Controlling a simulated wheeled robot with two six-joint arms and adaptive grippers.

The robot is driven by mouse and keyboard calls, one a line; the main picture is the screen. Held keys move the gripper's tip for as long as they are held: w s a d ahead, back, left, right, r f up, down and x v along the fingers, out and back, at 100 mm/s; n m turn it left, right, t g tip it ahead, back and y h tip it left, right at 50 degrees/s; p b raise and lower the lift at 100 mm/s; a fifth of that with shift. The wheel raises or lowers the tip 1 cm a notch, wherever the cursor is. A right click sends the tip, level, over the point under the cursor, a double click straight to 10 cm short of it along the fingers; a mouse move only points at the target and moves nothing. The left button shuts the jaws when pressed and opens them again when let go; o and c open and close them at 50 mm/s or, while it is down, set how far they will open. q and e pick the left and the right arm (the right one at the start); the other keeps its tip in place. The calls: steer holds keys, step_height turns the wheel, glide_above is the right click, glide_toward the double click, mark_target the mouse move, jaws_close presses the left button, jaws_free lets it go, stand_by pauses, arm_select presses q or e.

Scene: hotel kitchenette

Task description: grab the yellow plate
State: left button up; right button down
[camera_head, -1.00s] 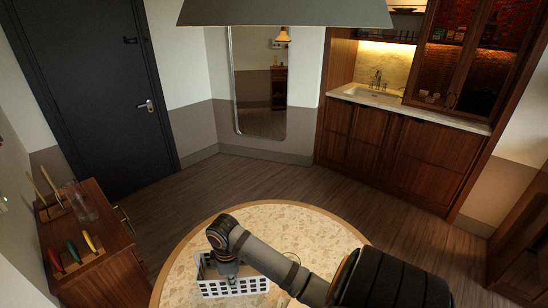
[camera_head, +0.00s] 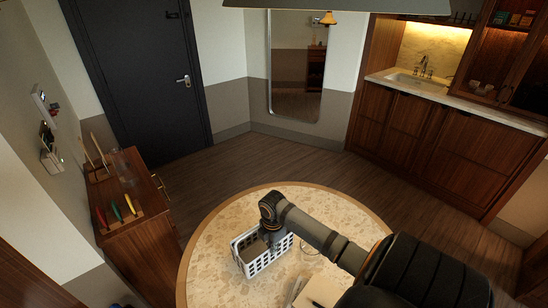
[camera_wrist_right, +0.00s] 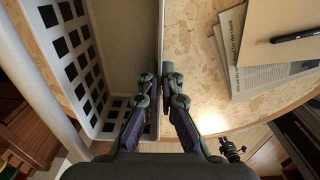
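The yellow plate (camera_head: 131,204) stands on edge in a wooden rack on the wooden cabinet at the left of the head view. Green and red plates stand beside it. My right gripper (camera_head: 273,236) is over the round table, far to the right of the plate, at the wall of a white basket (camera_head: 262,263). In the right wrist view its two fingers (camera_wrist_right: 161,78) are close together, one on each side of the white basket's wall (camera_wrist_right: 105,126), and appear shut on it. My left gripper is not in view.
The round table (camera_head: 216,240) also holds papers and a notebook (camera_head: 325,290), with a pen on top. On the cabinet, a clear glass container (camera_head: 127,163) stands behind the plate rack. Bare floor (camera_head: 225,185) lies between cabinet and table.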

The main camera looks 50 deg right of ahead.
steer(key=shift+f, duration=1.65)
steer(key=c, duration=1.5)
jaws_free()
steer(key=shift+s+f, duration=0.1)
